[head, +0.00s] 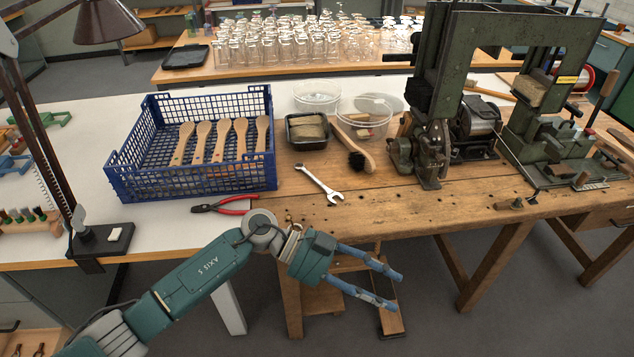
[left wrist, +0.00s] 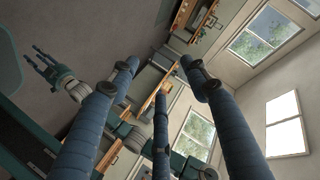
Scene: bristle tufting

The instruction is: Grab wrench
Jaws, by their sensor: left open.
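The wrench (head: 322,186) is a silver open-ended spanner lying flat near the front edge of the wooden workbench. Its open jaw points toward the front right. My left gripper (head: 396,291) is in front of the bench, closer to the camera and right of the wrench. Its blue fingers are apart, with nothing between them, and do not touch the wrench. In the left wrist view, the left fingers (left wrist: 165,100) are spread and empty, and the wrench does not show.
Red-handled pliers (head: 226,205) lie left of the wrench. A blue crate (head: 195,185) with several wooden brush handles stands behind them. A dark-bristled brush (head: 355,150), a black tray (head: 307,143) and clear bowls (head: 363,122) are behind the wrench. A green machine (head: 430,130) stands right.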

